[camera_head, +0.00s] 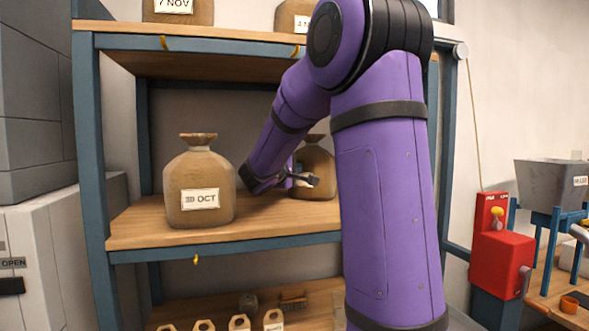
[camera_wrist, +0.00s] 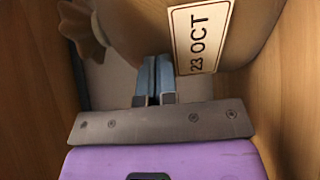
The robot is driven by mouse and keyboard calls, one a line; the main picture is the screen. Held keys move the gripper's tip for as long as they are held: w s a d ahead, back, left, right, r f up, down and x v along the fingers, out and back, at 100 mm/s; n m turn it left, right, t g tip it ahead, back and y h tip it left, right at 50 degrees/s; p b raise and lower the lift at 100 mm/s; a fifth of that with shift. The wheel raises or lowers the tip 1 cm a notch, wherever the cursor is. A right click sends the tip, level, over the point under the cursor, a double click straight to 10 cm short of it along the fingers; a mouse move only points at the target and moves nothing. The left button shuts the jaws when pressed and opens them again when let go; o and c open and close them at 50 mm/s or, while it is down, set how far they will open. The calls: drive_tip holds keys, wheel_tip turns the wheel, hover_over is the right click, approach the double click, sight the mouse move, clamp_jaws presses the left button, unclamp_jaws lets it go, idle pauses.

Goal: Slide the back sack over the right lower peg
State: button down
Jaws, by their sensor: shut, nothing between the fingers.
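The back sack (camera_head: 317,172) is a brown tied sack standing on the middle shelf, partly hidden behind my arm. In the wrist view the sack (camera_wrist: 140,30) fills the upper part, turned sideways, with a "23 OCT" label and its tied neck at the upper left. My gripper (camera_head: 310,180) is in front of this sack in the head view. In the wrist view its two fingers (camera_wrist: 154,75) are together and empty, close beside the sack; I cannot tell whether they touch it. A left lower peg (camera_head: 196,260) hangs under the shelf's front edge. The right lower peg is not visible; my arm covers that stretch.
A front sack (camera_head: 187,174) labelled "30 OCT" stands left on the same shelf (camera_head: 135,227). Blue posts (camera_head: 91,150) frame the rack. A red machine (camera_head: 500,255) stands at the right.

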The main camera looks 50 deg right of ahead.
sight(307, 166)
drive_tip(key=s+d, duration=0.1)
drive_tip(key=d, duration=0.1)
drive_tip(key=s+d, duration=0.1)
drive_tip(key=d, duration=0.1)
drive_tip(key=shift+s+d, duration=0.1)
drive_tip(key=shift+s, duration=0.2)
drive_tip(key=shift+w, duration=0.1)
drive_tip(key=shift+w+a, duration=0.15)
drive_tip(key=shift+a, duration=0.1)
drive_tip(key=shift+a+r, duration=0.2)
drive_tip(key=shift+a, duration=0.05)
wheel_tip(307, 166, up, 15)
drive_tip(key=d, duration=0.1)
drive_tip(key=s+d, duration=0.5)
drive_tip(key=d, duration=0.3)
drive_tip(key=s+d, duration=0.6)
drive_tip(key=d, duration=0.3)
drive_tip(key=shift+f, duration=0.25)
